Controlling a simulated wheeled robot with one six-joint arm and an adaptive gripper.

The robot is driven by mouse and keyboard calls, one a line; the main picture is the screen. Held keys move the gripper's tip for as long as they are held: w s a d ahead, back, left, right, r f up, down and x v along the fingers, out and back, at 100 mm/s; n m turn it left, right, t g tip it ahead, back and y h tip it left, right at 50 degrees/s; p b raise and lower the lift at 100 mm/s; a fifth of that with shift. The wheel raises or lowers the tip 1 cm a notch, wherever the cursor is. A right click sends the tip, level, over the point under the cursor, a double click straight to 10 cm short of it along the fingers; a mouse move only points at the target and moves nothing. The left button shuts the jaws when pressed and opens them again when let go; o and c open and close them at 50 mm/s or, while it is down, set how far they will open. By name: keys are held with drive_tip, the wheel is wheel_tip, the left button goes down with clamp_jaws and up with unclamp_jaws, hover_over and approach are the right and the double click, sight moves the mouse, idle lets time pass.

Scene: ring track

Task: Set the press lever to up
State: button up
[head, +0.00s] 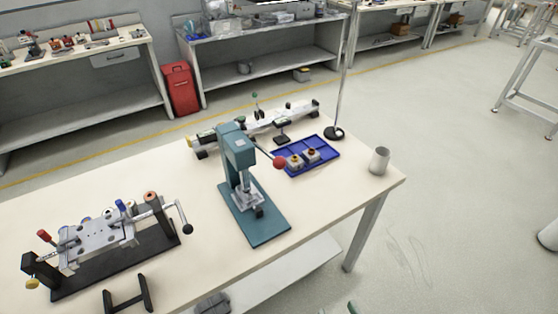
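The teal press (240,160) stands upright on its flat teal base plate (268,226) near the middle of the table. Its lever (265,153) comes out of the right side of the press head and slopes slightly down to the right. The lever ends in a red ball knob (280,163), which sits lower than the top of the head. Nothing is seen touching the knob. My gripper is not in view.
A blue tray (325,147) with small parts lies just behind and right of the knob. A grey cup (379,160) stands near the right table corner. A metal fixture (100,240) with handles is at left. A long rail device (290,116) lies behind the press. The table's front right is clear.

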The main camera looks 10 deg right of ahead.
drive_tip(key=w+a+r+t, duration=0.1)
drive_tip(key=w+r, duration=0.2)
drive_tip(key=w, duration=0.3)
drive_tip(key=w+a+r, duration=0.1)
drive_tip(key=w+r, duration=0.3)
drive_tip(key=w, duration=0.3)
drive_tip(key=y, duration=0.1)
approach(282, 167)
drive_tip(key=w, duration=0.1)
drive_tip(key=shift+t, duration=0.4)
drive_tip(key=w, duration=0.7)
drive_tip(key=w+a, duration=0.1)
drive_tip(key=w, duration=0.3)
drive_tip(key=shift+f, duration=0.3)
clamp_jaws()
